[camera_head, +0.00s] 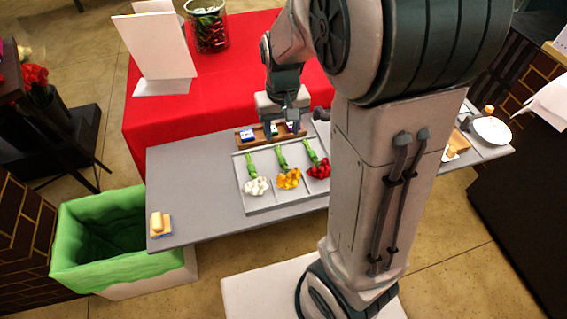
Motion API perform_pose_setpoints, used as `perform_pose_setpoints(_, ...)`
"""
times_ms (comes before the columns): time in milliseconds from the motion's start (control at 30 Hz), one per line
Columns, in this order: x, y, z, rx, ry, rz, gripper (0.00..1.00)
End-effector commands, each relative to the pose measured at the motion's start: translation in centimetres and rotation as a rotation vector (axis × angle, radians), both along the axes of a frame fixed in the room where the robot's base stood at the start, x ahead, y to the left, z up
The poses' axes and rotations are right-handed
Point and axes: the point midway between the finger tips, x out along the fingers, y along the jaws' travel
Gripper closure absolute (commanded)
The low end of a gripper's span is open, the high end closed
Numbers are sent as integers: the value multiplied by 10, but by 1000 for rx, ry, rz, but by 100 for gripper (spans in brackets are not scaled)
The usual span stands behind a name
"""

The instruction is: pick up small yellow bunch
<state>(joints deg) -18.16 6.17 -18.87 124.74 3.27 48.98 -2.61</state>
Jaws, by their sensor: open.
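The small yellow bunch (289,179) lies on the light grey tray (264,203), its green stems pointing to the back. A white bunch (257,186) lies to its left and a red bunch (319,170) to its right, each in its own section of the tray. My gripper (283,128) is above the back edge of the tray, near the wooden holder and behind the yellow bunch's stems. It is open and apart from the yellow flowers. The fingertips are small in this view, and their exact height is hard to tell.
A wooden holder (258,140) with small boxes stands behind the tray. A sponge-like block (158,224) lies at the grey table's (190,190) left end, above a green-lined bin (68,240). A white plate (491,130) is at the right. The table's left part is mostly clear.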

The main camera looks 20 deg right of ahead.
Motion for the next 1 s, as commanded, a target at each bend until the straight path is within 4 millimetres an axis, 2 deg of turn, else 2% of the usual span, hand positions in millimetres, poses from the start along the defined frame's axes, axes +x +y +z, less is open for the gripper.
perform_pose_setpoints(167,5,1,-15,-9,13,1,50)
perform_pose_setpoints(500,5,0,-77,-9,13,2,50)
perform_pose_setpoints(833,5,-1,-98,-9,11,1,50)
perform_pose_setpoints(1000,4,-6,-120,-9,14,1,50)
